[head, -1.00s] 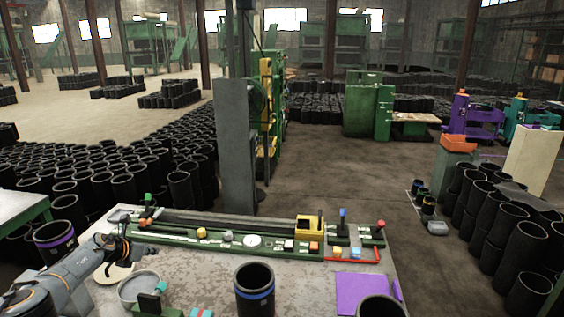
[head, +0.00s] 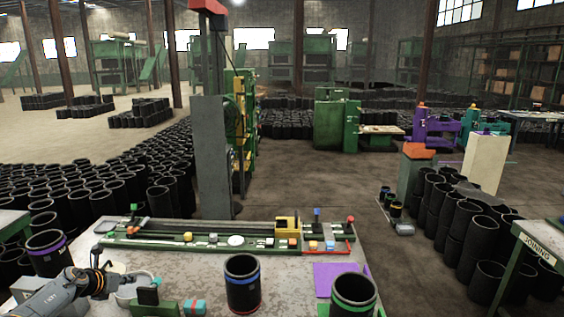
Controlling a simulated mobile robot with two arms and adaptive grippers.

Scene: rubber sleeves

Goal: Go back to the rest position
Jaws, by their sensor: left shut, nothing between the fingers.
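My left gripper (head: 118,277) is at the lower left, over the left end of the grey workbench (head: 205,262). It is shut, with no object seen in it, next to a round grey dish (head: 138,284) that it partly hides. A black sleeve with a blue band (head: 242,286) stands upright on the bench. A black sleeve with a green band (head: 353,297) stands to its right, cut by the lower edge. A black sleeve with a purple band (head: 47,256) stands left of the arm. My right gripper is not in view.
A green fixture with a yellow block (head: 287,227) and several knobs runs along the bench's back edge. A purple sheet (head: 333,278) lies at the right. Many black sleeves (head: 470,245) stand on the floor at both sides. The floor beyond the bench is clear at centre right.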

